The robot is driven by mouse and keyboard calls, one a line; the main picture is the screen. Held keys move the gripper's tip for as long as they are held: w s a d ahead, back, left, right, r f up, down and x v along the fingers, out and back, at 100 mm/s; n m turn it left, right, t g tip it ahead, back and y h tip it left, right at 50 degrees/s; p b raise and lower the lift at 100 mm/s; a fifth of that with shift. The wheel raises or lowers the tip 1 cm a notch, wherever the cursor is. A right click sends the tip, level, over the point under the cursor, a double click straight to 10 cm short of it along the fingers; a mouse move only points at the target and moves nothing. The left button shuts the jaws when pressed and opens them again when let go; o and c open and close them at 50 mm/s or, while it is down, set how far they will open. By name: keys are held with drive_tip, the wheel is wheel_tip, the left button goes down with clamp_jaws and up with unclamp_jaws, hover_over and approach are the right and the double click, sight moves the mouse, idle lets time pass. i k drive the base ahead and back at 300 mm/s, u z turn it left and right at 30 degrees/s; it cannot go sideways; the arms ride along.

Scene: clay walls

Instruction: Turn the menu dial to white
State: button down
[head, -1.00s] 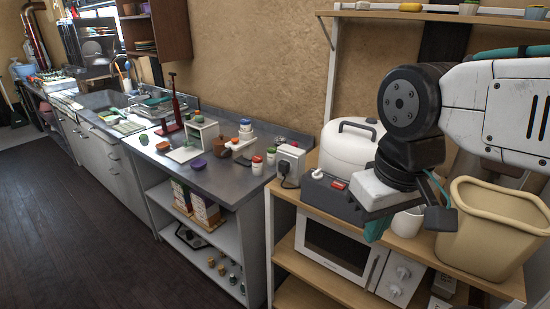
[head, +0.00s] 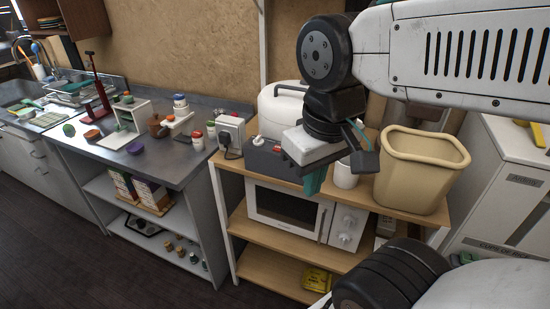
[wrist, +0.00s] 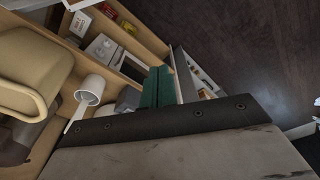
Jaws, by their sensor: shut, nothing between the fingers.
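A white microwave (head: 284,215) sits on the middle shelf of a wooden rack. Its right-hand panel carries two white dials, an upper one (head: 350,219) and a lower one (head: 345,239). I cannot read their markings, the menu label or any white setting. My gripper (head: 313,186) has teal fingers, closed together and empty. It points down in front of the rack's top shelf edge, above and left of the dials in the picture, apart from them. The wrist view shows the teal fingers (wrist: 156,87) side by side, with nothing held.
A beige bin (head: 420,170), a white mug (head: 345,175), a grey box (head: 268,157) and a white cooker (head: 282,108) stand on the rack top. A counter (head: 160,165) with small items is left. Dark floor (head: 80,250) is clear.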

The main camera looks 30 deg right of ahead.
sight(259, 142)
drive_tip(key=k, duration=0.5)
drive_tip(key=u, duration=1.05)
drive_tip(key=i, duration=0.9)
drive_tip(key=z, duration=1.2)
